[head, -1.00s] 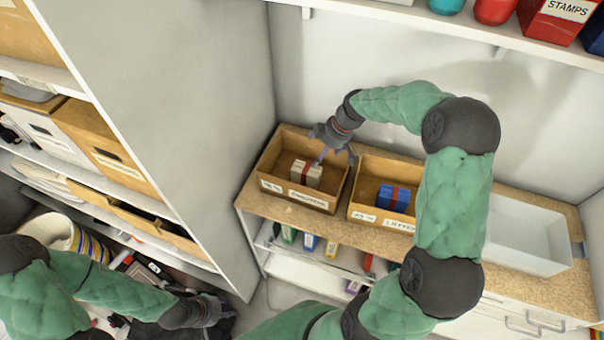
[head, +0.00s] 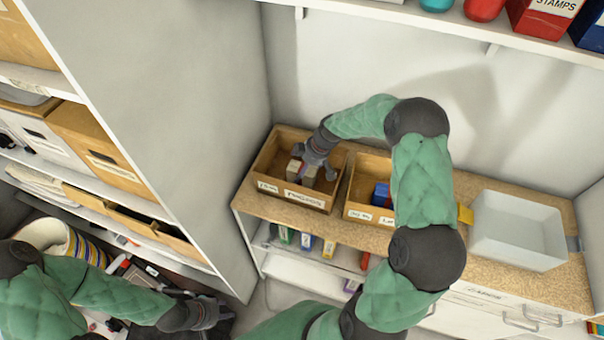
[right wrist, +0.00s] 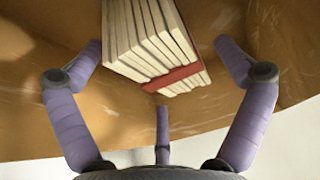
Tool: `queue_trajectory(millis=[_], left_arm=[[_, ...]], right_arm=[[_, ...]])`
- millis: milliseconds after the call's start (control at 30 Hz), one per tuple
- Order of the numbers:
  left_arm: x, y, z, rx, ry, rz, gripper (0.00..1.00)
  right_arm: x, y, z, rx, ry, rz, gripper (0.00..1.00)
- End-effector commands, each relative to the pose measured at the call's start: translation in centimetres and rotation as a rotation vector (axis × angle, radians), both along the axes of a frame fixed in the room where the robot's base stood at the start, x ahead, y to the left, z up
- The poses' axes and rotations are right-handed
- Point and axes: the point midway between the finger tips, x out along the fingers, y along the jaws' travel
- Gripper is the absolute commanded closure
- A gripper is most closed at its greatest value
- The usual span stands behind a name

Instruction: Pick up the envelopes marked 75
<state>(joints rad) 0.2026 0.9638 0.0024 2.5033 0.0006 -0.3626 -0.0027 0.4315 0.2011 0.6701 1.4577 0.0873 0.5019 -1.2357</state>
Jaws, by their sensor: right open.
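A bundle of pale envelopes with a red band (head: 294,170) stands in the left wooden box (head: 268,186). It also shows in the right wrist view (right wrist: 150,38), edges toward the camera. No number 75 can be read on it. My right gripper (head: 315,170) is over this box, with its fingers down around the bundle and partly hiding it. In the right wrist view the fingers (right wrist: 163,85) are spread, on both sides of the bundle and apart from it. My left gripper (head: 222,312) is low at the left, away from the boxes; its fingers are too dark to judge.
A second wooden box (head: 357,210) beside it holds a blue bundle (head: 382,194), partly behind my right arm. An empty white bin (head: 517,232) stands to the right on the counter. A shelf (head: 440,25) overhangs the back, and a tall cabinet side (head: 175,110) borders the left.

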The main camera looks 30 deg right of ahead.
Motion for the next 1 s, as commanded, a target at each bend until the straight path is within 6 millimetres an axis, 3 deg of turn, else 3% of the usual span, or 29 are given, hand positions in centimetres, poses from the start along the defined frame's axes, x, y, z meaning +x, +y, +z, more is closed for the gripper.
queue_trajectory(millis=[1000], left_arm=[[0.0, 0.0, -0.82, 0.0, 0.0, 0.0, 0.6]], right_arm=[[0.13, 0.06, -0.72, 0.0, -0.001, 0.0, 0.0]])
